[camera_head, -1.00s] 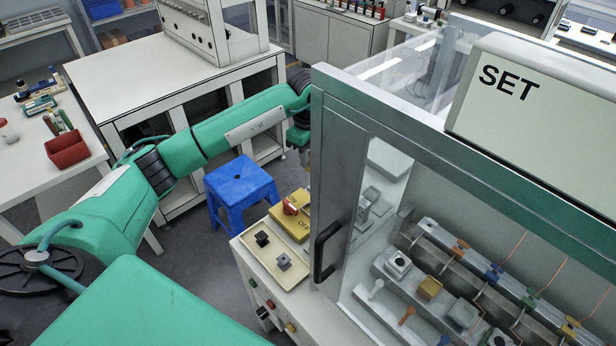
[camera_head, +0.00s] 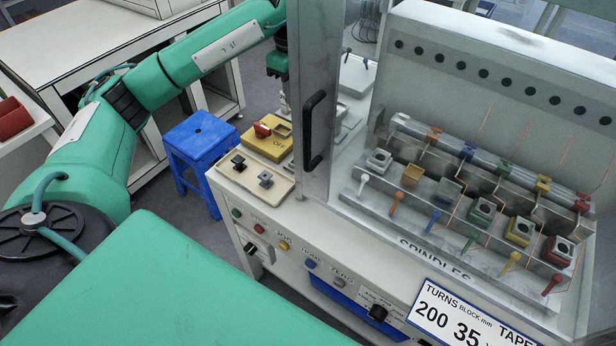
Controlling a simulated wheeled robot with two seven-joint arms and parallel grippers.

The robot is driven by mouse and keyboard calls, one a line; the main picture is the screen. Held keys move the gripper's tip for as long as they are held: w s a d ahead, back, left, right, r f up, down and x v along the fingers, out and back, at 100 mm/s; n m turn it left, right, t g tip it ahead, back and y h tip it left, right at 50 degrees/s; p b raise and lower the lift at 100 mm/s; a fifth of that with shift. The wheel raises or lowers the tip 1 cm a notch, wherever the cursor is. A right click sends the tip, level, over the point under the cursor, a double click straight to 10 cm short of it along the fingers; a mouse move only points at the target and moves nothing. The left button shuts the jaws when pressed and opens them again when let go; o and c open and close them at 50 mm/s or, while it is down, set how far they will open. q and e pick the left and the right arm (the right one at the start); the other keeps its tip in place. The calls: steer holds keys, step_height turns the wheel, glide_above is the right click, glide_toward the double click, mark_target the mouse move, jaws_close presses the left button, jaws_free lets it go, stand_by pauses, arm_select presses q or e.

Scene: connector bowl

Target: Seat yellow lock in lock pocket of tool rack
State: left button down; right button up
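A yellow block marked OFF (camera_head: 268,143), with a red knob on it, sits on the counter behind the beige tray. I cannot tell for sure whether this is the yellow lock. No part is clearly recognisable as the lock pocket. My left gripper (camera_head: 285,106) hangs from the green arm above and just behind the yellow block, beside the door frame. The frame and the small size hide its fingers, so I cannot tell whether it is open or holding anything. My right gripper is not in view.
The door frame with a black handle (camera_head: 315,130) stands right of my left gripper. A beige tray (camera_head: 238,181) holds two small knobbed parts. Coloured spindle blocks (camera_head: 412,175) and levers fill the machine's right side. A blue stool (camera_head: 200,140) stands on the floor left.

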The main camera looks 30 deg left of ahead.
arm_select(q)
step_height(320, 180, down, 19)
steer(key=p, duration=0.3)
steer(key=shift+f, duration=0.45)
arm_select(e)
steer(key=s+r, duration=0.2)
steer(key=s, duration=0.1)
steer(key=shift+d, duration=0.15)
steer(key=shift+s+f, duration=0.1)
arm_select(q)
steer(key=shift+f, duration=0.25)
steer(key=c, duration=1.3)
jaws_free()
steer(key=shift+r, duration=0.15)
